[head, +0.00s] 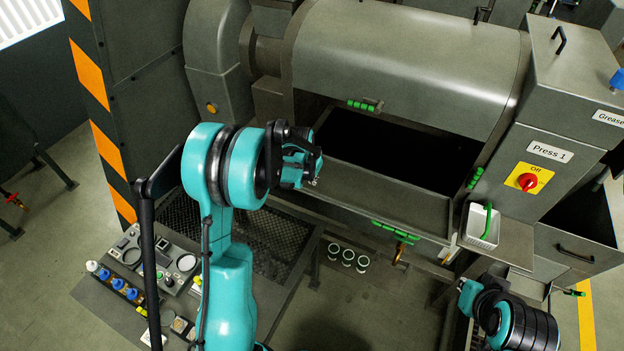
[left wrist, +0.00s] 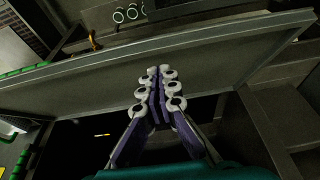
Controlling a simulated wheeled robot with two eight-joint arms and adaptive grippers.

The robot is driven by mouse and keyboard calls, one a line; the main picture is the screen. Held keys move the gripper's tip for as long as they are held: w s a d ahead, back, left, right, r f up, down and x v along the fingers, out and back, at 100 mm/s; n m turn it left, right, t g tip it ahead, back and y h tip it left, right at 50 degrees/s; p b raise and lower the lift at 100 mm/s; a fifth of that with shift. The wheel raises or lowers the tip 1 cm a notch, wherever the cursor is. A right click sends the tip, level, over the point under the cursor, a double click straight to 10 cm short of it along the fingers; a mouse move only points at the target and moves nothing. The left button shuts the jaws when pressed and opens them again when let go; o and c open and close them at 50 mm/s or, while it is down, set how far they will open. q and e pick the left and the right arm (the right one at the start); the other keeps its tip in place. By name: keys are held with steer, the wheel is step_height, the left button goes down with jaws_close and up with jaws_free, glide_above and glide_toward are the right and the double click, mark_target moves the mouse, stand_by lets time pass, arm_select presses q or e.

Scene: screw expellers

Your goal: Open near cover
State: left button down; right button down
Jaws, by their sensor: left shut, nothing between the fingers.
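The near cover (head: 385,200) is a grey flat panel along the front of the press, with a green handle (head: 395,232) on its outer edge. It lies folded outward below a dark opening. It also shows in the left wrist view as a long rimmed panel (left wrist: 215,65). My left gripper (head: 314,180) is at the left end of the opening, by the panel's left part. In the left wrist view its purple, white-padded fingers (left wrist: 157,85) are shut and empty, overlapping the panel. Whether they touch it cannot be told. My right gripper (head: 466,290) is low at the right, partly hidden; its jaws are unclear.
The curved upper cover (head: 410,60) with a green handle (head: 364,105) is above the opening. A red switch (head: 527,181) and a white basket (head: 480,226) are at the right. A control panel (head: 150,275) and a mesh platform (head: 250,235) are at lower left.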

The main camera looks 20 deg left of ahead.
arm_select(q)
steer(key=shift+f, duration=0.15)
steer(key=s+f+t+b, duration=0.2)
steer(key=s+f+b, duration=0.2)
steer(key=f+b, duration=0.4)
steer(key=shift+s+f+b, duration=0.15)
steer(key=shift+f+b, duration=0.2)
steer(key=shift+b, duration=0.85)
steer(key=shift+a, duration=0.1)
